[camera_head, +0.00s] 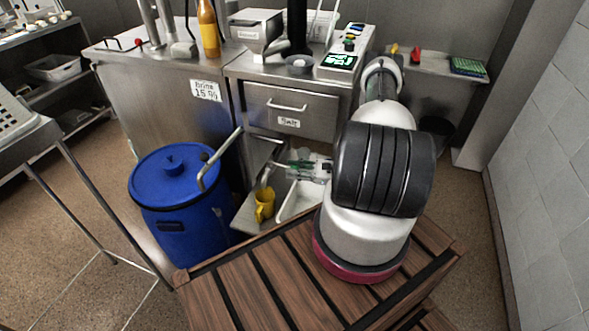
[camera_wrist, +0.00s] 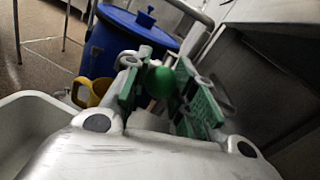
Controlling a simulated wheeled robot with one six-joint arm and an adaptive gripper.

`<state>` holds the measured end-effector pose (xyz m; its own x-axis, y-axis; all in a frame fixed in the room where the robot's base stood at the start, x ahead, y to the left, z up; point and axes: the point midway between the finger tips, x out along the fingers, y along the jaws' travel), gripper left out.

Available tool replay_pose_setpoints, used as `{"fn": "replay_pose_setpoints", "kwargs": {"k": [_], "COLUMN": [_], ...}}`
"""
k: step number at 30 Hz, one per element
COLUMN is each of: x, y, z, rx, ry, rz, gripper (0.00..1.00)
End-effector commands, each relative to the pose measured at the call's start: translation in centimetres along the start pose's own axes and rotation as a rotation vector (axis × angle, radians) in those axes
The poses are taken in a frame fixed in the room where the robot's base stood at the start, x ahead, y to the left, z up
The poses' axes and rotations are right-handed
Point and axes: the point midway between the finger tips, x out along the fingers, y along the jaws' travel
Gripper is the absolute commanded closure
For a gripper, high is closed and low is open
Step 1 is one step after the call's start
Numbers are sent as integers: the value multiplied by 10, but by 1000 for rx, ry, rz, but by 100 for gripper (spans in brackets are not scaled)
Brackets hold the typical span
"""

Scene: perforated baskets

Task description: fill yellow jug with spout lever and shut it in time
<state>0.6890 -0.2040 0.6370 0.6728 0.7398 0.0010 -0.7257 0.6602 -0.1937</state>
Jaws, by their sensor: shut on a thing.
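The yellow jug (camera_head: 264,205) stands upright under a metal spout (camera_head: 267,177), on a low grey surface beside the blue barrel. In the wrist view, part of the jug (camera_wrist: 98,92) shows behind the left finger. My gripper (camera_head: 287,163) is to the right of the spout, above and right of the jug. In the wrist view its green-padded fingers are shut on a green ball-shaped knob (camera_wrist: 160,83), which looks like the end of the spout lever. The lever's shaft is mostly hidden. I cannot see the jug's inside or tell whether liquid runs.
The blue barrel (camera_head: 180,205) with a bent metal pipe (camera_head: 218,157) stands left of the jug. A white tray (camera_head: 298,200) lies right of the jug. A steel counter with a drawer (camera_head: 290,109) stands behind, and a slatted wooden surface (camera_head: 250,285) is in front.

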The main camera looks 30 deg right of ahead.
Motion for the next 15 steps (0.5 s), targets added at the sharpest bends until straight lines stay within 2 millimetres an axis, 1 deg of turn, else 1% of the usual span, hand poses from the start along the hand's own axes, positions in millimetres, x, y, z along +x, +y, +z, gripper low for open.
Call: {"fn": "replay_pose_setpoints", "kwargs": {"k": [3, 7, 10, 15], "x": [3, 8, 11, 12], "y": [13, 26, 30, 31], "z": [2, 5, 6, 6], "rx": [12, 11, 6, 1], "ry": [19, 48, 63, 70], "rz": [-109, -252, -320, -347], "gripper": [100, 100, 100, 100]}}
